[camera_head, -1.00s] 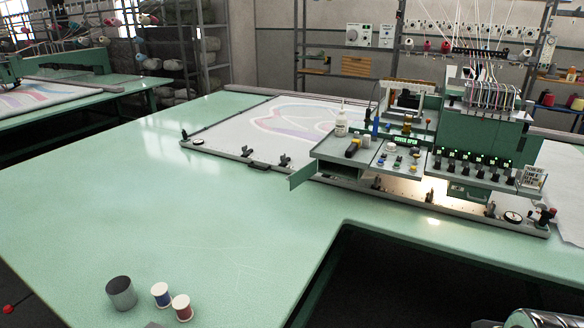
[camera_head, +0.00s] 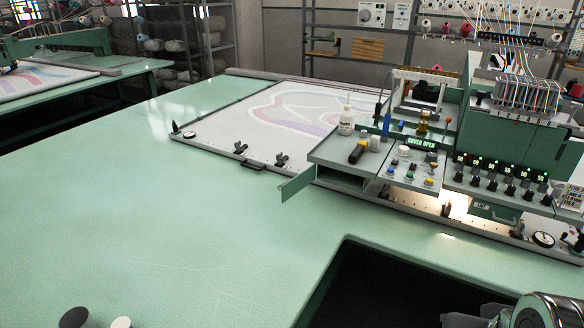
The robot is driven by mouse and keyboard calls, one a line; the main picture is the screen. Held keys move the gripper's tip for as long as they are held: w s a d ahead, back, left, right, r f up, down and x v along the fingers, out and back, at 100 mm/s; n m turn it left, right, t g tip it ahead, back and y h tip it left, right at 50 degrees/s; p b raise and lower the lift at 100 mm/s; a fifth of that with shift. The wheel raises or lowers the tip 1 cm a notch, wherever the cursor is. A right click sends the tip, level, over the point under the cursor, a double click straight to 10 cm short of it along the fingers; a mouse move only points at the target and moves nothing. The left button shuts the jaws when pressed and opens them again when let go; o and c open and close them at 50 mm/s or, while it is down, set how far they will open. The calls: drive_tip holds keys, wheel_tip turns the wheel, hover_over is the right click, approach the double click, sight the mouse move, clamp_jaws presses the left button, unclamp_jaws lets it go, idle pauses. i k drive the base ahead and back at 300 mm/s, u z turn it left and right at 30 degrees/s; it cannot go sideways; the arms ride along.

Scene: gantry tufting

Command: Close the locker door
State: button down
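The locker is a green box (camera_head: 344,181) under the left end of the control panel on the tufting machine. Its front is open and its inside is dark. The locker door, a flat green panel (camera_head: 297,186), stands swung out at the box's left edge, pointing toward the front left. A lit display (camera_head: 422,143) above reads "COVER OPEN". A silver and dark grey part of my arm shows at the bottom right corner. My gripper's fingers do not show, and nothing of mine touches the door.
The green table (camera_head: 150,230) is broad and clear in front of the door. A dark gap opens in the table's front edge at the lower right. A frame with patterned white cloth (camera_head: 225,135) lies behind the door. Spool tops (camera_head: 75,318) show at the bottom left.

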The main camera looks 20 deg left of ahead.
sight(290, 188)
drive_tip(key=u, duration=0.05)
drive_tip(key=i, duration=0.95)
drive_tip(key=u, duration=2.3)
